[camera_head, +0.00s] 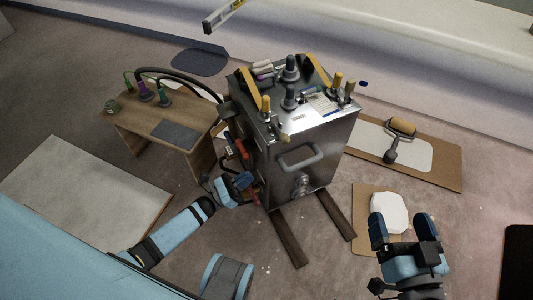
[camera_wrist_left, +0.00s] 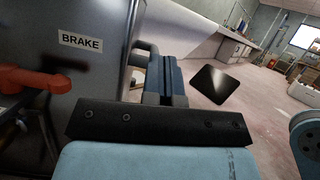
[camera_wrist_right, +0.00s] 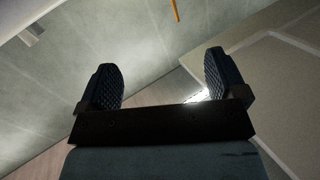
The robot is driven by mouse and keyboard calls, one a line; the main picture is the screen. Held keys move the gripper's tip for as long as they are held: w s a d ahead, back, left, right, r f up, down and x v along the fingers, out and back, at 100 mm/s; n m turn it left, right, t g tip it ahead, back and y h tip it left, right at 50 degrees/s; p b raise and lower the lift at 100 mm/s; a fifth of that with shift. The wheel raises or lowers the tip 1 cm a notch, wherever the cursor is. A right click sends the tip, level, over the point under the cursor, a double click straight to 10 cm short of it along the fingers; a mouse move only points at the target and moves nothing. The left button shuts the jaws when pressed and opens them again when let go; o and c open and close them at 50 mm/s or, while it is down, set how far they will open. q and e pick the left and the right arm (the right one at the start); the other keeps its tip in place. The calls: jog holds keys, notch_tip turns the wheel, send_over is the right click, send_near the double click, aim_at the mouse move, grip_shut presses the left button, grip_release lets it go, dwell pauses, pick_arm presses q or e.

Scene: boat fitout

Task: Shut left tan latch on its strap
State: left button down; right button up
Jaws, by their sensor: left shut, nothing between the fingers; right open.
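A steel cabinet (camera_head: 312,145) stands in the middle of the head view. On its top are two yellow-tan straps, a left one (camera_head: 250,88) and a right one (camera_head: 316,69). Tan upright pieces, likely the latches, stand near their front ends, one at left (camera_head: 266,104) and one at right (camera_head: 337,80). It is too small to tell if either is closed. My left gripper (camera_head: 243,181) is shut and empty, low beside the cabinet's left side; its fingers (camera_wrist_left: 166,78) show in the left wrist view. My right gripper (camera_head: 402,225) is open and empty, right of the cabinet.
Red-orange handles (camera_head: 241,148) stick out from the cabinet's left side; one (camera_wrist_left: 35,79) shows near a BRAKE label (camera_wrist_left: 80,42). A wooden desk (camera_head: 190,148) with bottles stands left. A roller (camera_head: 401,128) lies right. A white octagonal piece (camera_head: 389,212) lies by my right gripper.

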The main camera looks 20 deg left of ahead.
aim_at(280, 129)
pick_arm(q)
jog(key=x, duration=0.4)
jog(key=r+x, duration=0.1)
jog(key=x, duration=0.3)
jog(key=r+x, duration=0.1)
jog(key=x, duration=0.3)
jog(key=shift+s+a+r, duration=0.2)
jog(key=shift+s+a, duration=0.1)
jog(key=shift+a, duration=0.05)
jog(key=shift+w+d+r, duration=0.1)
jog(key=shift+r, duration=0.2)
pick_arm(e)
jog(key=shift+a+r, duration=0.15)
jog(key=shift+r, duration=0.4)
pick_arm(q)
jog(key=shift+r, duration=0.15)
pick_arm(e)
jog(key=shift+f, duration=0.15)
pick_arm(q)
jog(key=shift+r+n+y, duration=0.25)
jog(key=shift+n+y, duration=0.05)
jog(key=shift+n, duration=0.5)
pick_arm(e)
jog(key=shift+d+f, duration=0.25)
jog(key=shift+f, duration=0.35)
pick_arm(q)
jog(key=shift+p, duration=0.3)
pick_arm(e)
jog(key=shift+d, duration=0.1)
